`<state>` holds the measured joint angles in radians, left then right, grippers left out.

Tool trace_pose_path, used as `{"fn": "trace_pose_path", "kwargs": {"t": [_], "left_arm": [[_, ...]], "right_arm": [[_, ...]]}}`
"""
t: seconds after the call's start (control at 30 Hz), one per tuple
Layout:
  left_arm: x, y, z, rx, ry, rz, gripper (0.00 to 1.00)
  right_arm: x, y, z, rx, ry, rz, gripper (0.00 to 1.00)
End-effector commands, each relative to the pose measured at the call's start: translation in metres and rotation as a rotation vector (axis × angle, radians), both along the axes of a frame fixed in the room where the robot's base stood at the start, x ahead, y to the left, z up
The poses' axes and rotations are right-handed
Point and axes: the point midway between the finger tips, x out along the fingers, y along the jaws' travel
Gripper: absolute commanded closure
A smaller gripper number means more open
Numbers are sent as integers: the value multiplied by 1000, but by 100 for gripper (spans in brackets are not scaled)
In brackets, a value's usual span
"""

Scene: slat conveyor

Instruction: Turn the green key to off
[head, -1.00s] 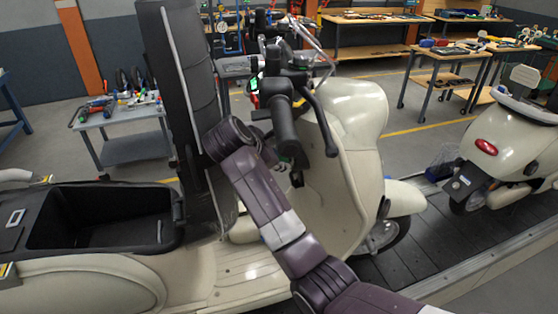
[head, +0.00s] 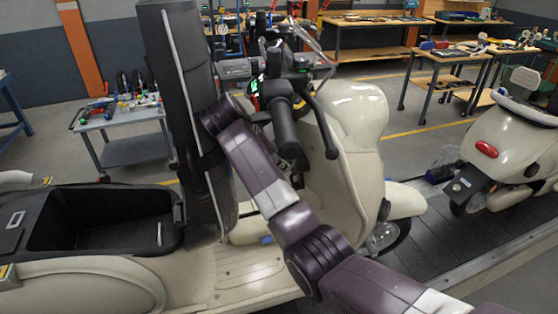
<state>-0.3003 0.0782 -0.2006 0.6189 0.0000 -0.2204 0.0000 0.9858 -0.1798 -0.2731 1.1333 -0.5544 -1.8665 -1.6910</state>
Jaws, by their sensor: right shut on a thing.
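A cream scooter (head: 352,180) stands on the slat conveyor with its handlebar toward the upper middle. My right arm reaches in from the bottom right, across the footboard, up to the raised seat. My right gripper (head: 243,69) shows small and grey between the seat and the handlebar, shut. A small green patch (head: 253,86), which looks like the green key, shows just below it at the handlebar. The fingertips and their contact are hard to make out among the dark parts, so I cannot read the key's angle. My left gripper is out of view.
The black seat (head: 183,85) stands upright beside my arm. The near black handlebar grip (head: 283,128) and brake lever (head: 323,125) stick out close by. An open storage well (head: 60,215) lies at the left. A second scooter (head: 505,145) stands at the right.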

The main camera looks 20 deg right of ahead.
Motion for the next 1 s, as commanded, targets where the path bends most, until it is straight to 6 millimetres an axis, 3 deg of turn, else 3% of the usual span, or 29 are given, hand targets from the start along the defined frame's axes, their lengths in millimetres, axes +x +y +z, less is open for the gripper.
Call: {"fn": "trace_pose_path", "kwargs": {"t": [0.37,0.7,0.73,0.9,1.0], "left_arm": [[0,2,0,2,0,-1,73],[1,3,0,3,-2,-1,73],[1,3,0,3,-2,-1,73],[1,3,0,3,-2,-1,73],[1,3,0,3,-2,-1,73]], "right_arm": [[2,-2,2,-10,208,19,94],[3,-1,2,-6,234,26,94],[3,-1,2,-5,234,26,76],[3,-1,3,-6,231,25,57],[3,-2,3,-8,229,24,56]]}}
